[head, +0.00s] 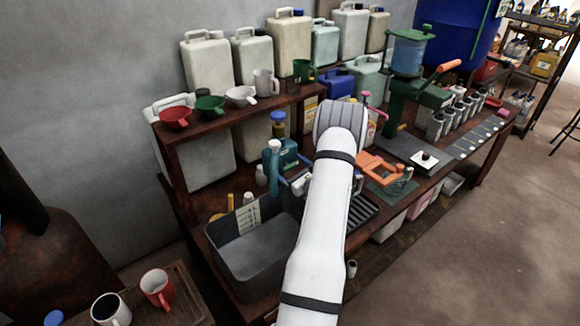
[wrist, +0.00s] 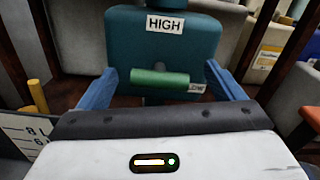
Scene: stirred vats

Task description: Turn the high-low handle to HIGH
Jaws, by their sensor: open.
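The high-low handle (wrist: 160,78) is a green bar lying roughly level across the front of a teal housing (wrist: 130,45). A HIGH label (wrist: 165,23) is at the housing's top, above the handle. A small, partly hidden label (wrist: 196,88), which seems to read LOW, is by the handle's right end. In the wrist view my gripper (wrist: 161,72) is open, with one blue finger on each side of the handle and a gap to both of its ends.
A grey basin (head: 225,245) stands in front on the bench. An orange device (head: 378,165) stands to the right. A shelf with cups, including a red one (head: 174,118), is at the upper left. Jugs (head: 207,65) line the wall.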

